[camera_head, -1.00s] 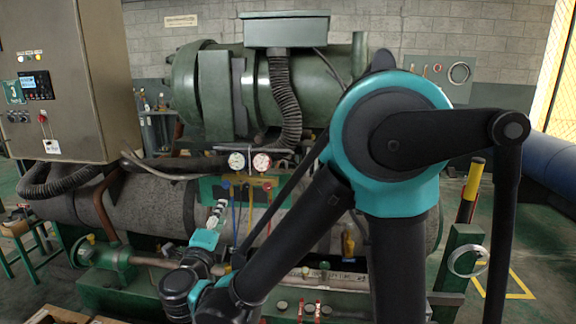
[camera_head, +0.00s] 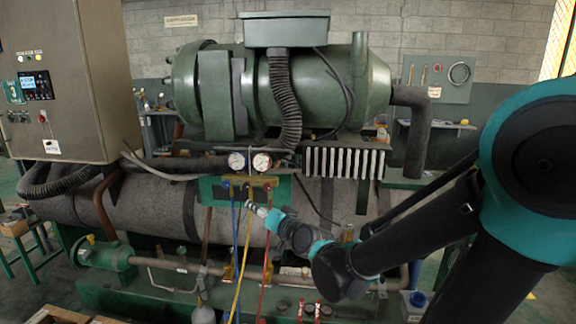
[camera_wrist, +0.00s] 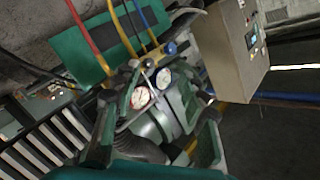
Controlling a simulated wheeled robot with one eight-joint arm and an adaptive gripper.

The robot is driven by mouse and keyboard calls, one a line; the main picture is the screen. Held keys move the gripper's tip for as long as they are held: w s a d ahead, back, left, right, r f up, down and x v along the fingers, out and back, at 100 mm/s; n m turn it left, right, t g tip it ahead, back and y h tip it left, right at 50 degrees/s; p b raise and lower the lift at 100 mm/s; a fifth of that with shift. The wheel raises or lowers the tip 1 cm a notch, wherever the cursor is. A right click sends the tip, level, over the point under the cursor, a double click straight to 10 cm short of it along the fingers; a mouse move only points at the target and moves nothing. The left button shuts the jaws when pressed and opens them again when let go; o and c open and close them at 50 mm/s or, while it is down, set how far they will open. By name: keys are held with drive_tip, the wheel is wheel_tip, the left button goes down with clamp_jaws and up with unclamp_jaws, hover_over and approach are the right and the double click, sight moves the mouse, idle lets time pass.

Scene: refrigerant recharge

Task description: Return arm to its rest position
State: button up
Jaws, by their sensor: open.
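My gripper (camera_head: 257,207) is in the middle of the head view, in front of the green plate (camera_head: 212,190) of the gauge manifold. In the wrist view my gripper (camera_wrist: 158,112) has its two fingers spread, with nothing held between them. The manifold's two round dials (camera_head: 249,161) show above it, and they also appear between the fingers in the wrist view (camera_wrist: 152,86). I cannot tell how far the fingertips are from the manifold. My arm reaches in from the right, its large teal joint near the right edge.
Blue, yellow (camera_head: 242,262) and red hoses hang from the manifold close to my gripper. A grey control cabinet (camera_head: 95,80) stands at left. A green compressor (camera_head: 330,90) sits above the insulated pipe. A grey cylinder (camera_head: 204,314) stands at the bottom.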

drive_tip(key=s+d+f+g+h, duration=0.3)
drive_tip(key=s+d+f, duration=0.2)
drive_tip(key=d+f, duration=0.2)
drive_tip(key=s+d+f+g+h, duration=0.3)
drive_tip(key=s+d+f, duration=0.2)
drive_tip(key=d, duration=0.6)
drive_tip(key=s+d+f+n+g+h, duration=0.1)
drive_tip(key=s+d+f+g+h, duration=0.2)
drive_tip(key=s+d+f, duration=0.3)
drive_tip(key=d+f, duration=0.2)
drive_tip(key=d, duration=0.1)
drive_tip(key=shift+d+f, duration=0.2)
drive_tip(key=shift+f, duration=0.15)
